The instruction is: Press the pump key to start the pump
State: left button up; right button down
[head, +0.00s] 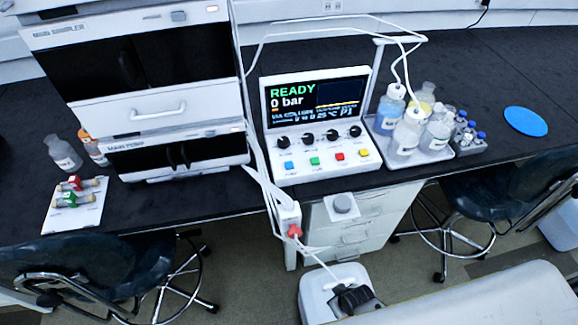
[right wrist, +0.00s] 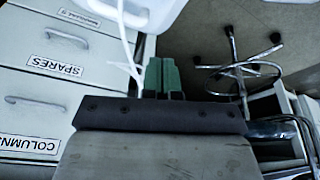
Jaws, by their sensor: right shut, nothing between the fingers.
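The control panel (head: 318,120) stands on the dark bench in the head view. Its screen (head: 317,99) reads READY and 0 bar. Its front has a row of dark knobs and below them a blue key (head: 289,166), a green key (head: 314,161), a red key (head: 339,156) and a yellow key (head: 363,153). The key labels are too small to read, so I cannot tell which is the pump key. My right gripper (right wrist: 161,75), with green fingers, is shut and empty, low in front of the bench, well below the panel. My left gripper is not in view.
A stack of instruments (head: 140,85) stands left of the panel. A tray (head: 466,151) of bottles stands right of it, with tubing overhead. A white container (head: 318,283) is on the floor near my right gripper. Drawers (right wrist: 55,65) and chairs (head: 500,205) are close by.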

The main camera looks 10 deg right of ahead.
jog(key=w+a+r+n+t+y+b, duration=0.1)
jog(key=w+a+r+n+y, duration=0.2)
jog(key=w+r, duration=0.55)
jog(key=w+a+r+n+t+b, duration=0.1)
jog(key=w+a+r+n, duration=0.3)
jog(key=r, duration=0.7)
jog(key=w+a+r+n+y+b, duration=0.2)
jog(key=w+a+r, duration=0.3)
jog(key=w+r, duration=0.4)
notch_tip(320, 180, up, 9)
jog(key=n+t, duration=0.2)
jog(key=n, duration=0.2)
send_over(289, 166)
jog(key=shift+w+p, duration=0.1)
jog(key=shift+p, duration=0.2)
notch_tip(289, 166, down, 8)
jog(key=b, duration=0.7)
jog(key=shift+f, duration=0.4)
